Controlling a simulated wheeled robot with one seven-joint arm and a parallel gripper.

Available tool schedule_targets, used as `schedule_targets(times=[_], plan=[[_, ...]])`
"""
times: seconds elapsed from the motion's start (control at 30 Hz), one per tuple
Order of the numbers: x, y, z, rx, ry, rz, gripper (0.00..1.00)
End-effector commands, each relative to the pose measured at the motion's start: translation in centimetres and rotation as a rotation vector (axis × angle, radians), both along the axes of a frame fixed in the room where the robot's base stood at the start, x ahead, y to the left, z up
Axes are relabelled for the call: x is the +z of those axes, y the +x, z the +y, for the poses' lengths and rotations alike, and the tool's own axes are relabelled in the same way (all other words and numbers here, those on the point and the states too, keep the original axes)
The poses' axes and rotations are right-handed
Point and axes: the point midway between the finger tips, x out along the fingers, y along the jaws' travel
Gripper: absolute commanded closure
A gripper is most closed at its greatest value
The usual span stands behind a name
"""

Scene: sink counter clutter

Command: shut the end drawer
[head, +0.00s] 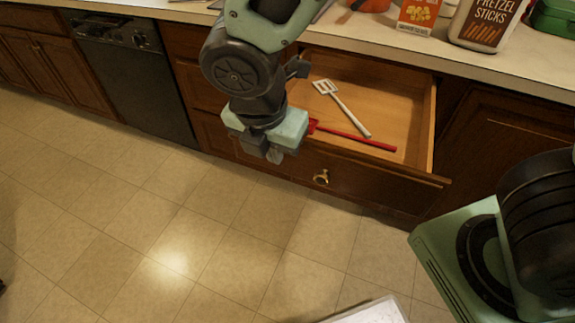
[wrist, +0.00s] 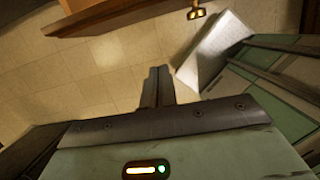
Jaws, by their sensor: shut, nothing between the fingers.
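The end drawer (head: 411,170) stands pulled out from under the counter, with a dark wooden front and a round brass knob (head: 321,178). Inside it lie a white slotted spatula (head: 345,110) and a red-handled utensil (head: 355,138). My gripper (head: 275,156) is shut and empty, in front of the drawer's left part in the head view; whether it touches the front is unclear. In the wrist view my shut fingers (wrist: 157,85) point over the floor. The drawer front (wrist: 110,19) and its knob (wrist: 196,13) show along the top, apart from the fingertips.
The counter above holds a pretzel sticks container (head: 488,22), a popcorn box (head: 418,14) and a green box (head: 553,17). A dark dishwasher (head: 133,75) is at left. Closed cabinets flank the drawer. The tiled floor (head: 180,225) in front is mostly clear.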

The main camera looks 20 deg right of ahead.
Motion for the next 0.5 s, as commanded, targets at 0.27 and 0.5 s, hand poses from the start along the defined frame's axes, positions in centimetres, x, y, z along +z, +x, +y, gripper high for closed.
schedule_targets(times=[0.27,0.5], plan=[[-2.9,0.7,-0.4,0.036,-0.016,0.001,1.0],[-7.8,1.6,-1.3,0.033,-0.017,0.001,1.0]])
